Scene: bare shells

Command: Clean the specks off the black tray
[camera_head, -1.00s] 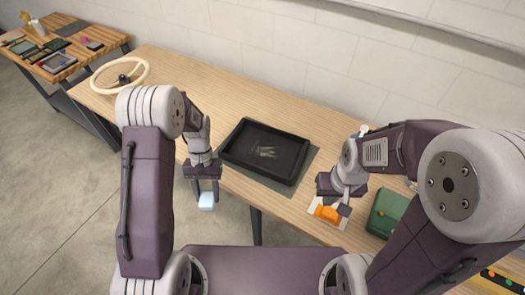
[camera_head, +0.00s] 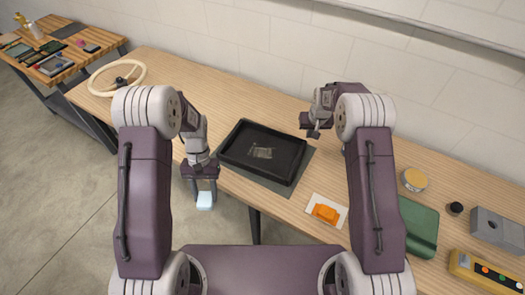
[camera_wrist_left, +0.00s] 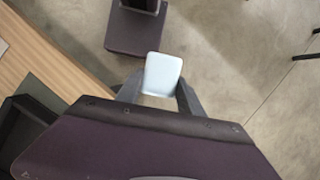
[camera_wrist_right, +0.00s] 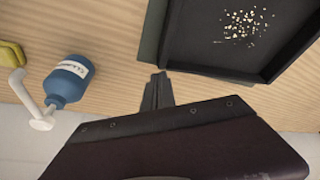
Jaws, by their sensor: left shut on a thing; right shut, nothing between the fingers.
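The black tray (camera_head: 237,165) lies on a dark mat on the wooden table. Pale specks (camera_head: 262,152) are gathered near its middle; they show clearly in the right wrist view (camera_wrist_right: 240,26). My left gripper (camera_head: 204,190) hangs in front of the table edge, shut on a pale blue block (camera_wrist_left: 162,74) that looks like a sponge or eraser. My right gripper (camera_head: 316,132) is shut and empty, above the table just right of the tray's far right corner. In the right wrist view its closed fingers (camera_wrist_right: 157,92) point toward the tray rim.
A blue pump bottle (camera_wrist_right: 66,82) stands near my right gripper, with a yellow item (camera_wrist_right: 11,57) beyond. A green case (camera_head: 420,228), round tin (camera_head: 414,180) and grey block (camera_head: 497,233) are at right.

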